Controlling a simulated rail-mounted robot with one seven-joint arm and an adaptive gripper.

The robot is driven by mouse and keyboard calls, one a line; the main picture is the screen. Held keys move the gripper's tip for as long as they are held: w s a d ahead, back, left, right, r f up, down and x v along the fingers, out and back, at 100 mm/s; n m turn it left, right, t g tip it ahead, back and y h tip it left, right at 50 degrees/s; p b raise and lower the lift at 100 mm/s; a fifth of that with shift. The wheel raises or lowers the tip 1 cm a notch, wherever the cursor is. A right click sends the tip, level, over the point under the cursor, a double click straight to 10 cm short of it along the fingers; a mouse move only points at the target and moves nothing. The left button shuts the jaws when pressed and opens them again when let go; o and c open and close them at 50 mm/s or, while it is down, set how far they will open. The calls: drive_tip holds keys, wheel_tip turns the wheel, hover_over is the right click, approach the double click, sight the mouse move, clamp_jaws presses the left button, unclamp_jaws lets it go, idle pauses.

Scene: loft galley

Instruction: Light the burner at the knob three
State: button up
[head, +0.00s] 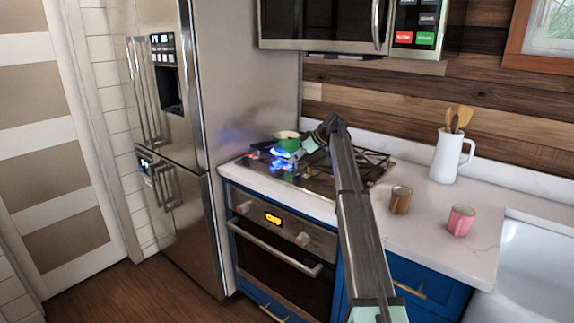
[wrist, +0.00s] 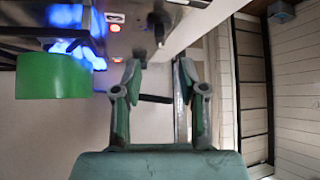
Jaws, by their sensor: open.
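The cooktop (head: 325,182) is set in the white counter. Blue flames (head: 284,165) burn at its left side, beside and below a green pot (head: 288,146); the flames also show in the wrist view (wrist: 78,42) around the pot's edge (wrist: 50,77). A dark, knob-like piece (wrist: 158,28) and red marks (wrist: 117,57) show on the cooktop surface in the wrist view. In the head view my arm reaches over the cooktop and ends close beside the pot.
A brown mug (head: 400,199) and a pink mug (head: 461,220) stand on the counter right of my arm. A white pitcher (head: 450,155) with wooden utensils is behind them. The fridge (head: 175,150) borders the cooktop at left, and a microwave (head: 325,25) hangs above.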

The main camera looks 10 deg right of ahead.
drive_tip(key=shift+v, duration=1.85)
